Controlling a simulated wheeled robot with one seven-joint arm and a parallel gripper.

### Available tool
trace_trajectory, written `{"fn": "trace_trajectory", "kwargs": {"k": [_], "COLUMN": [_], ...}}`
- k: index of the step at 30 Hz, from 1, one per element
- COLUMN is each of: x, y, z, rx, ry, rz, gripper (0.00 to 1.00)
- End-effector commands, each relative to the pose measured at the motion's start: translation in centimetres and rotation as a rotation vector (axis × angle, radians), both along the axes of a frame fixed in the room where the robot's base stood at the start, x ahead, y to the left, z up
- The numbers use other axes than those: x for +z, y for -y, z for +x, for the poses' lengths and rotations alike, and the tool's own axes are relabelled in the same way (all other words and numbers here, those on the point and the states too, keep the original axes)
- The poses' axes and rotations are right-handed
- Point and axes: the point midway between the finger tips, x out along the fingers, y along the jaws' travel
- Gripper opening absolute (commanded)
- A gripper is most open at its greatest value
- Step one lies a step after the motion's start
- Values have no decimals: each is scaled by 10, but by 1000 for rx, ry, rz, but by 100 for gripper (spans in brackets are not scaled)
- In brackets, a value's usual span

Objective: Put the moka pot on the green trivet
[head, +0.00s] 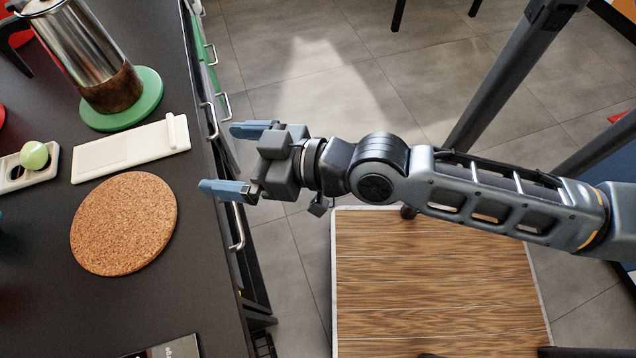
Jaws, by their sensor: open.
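A green round trivet (150,88) lies on the dark counter at the upper left. A tall cylindrical coffee pot (85,50) with shiny sides, a brown lower part and a dark handle stands on it. It looks more like a French press than a moka pot; its top is cut off by the picture edge. I see nothing that is clearly a moka pot. My gripper (220,160) is open and empty, with its blue fingers apart at the counter's right edge. It is to the lower right of the trivet, touching neither trivet nor pot.
A round cork mat (124,223) lies bare on the counter (40,310). A white spoon rest or board (130,150) lies between it and the trivet. A white holder with a pale green ball (34,155) is at left. A wooden-topped table (435,290) stands below my arm.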

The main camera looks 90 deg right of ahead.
Motion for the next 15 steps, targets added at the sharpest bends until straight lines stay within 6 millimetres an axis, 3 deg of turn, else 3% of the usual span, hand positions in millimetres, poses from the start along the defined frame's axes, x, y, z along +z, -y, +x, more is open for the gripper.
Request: {"fn": "trace_trajectory", "kwargs": {"k": [1, 6, 10, 15], "x": [-3, 6, 17, 26], "y": [-13, -44, -59, -68], "z": [-20, -73, -102, -119], "rx": [26, 114, 185, 236], "ry": [-22, -42, -44, -42], "rz": [-8, -40, -56, -64], "gripper": [100, 100, 100, 100]}}
